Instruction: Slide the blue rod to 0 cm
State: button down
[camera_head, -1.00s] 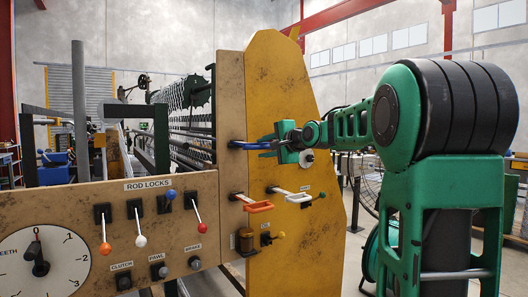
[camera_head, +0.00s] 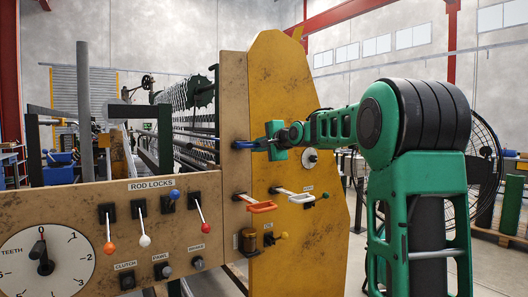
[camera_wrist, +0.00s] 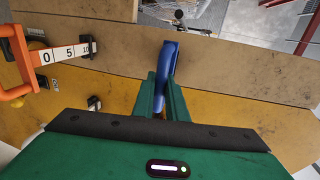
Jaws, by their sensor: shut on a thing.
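The blue rod's handle (camera_head: 243,145) sticks out a short way from the tan panel edge, above the orange and white rods. My gripper (camera_head: 262,144) is shut on it from the right, close to the yellow plate. In the wrist view the blue handle (camera_wrist: 168,62) lies between my green fingers (camera_wrist: 162,95) and runs up to the tan panel. I see no scale on the blue rod. In the rod locks row, the blue-knobbed lever (camera_head: 174,195) points up.
The orange handle (camera_head: 263,207) and white handle (camera_head: 301,198) stick out below my gripper; the orange one shows a 0-5-10 scale (camera_wrist: 64,53) in the wrist view. The orange and white lock levers (camera_head: 108,244) point down. A teeth dial (camera_head: 70,262) is at lower left.

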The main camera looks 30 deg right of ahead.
jog(key=x, duration=0.3)
jog(key=shift+w+r, duration=0.25)
jog(key=shift+r, duration=0.1)
jog(key=c, duration=1.8)
grip_release()
jog(key=shift+o, duration=0.2)
jog(key=shift+r, duration=0.15)
jog(key=shift+r, duration=0.1)
jog(key=v, duration=1)
jog(key=shift+s+f, duration=0.2)
jog(key=shift+s, duration=0.25)
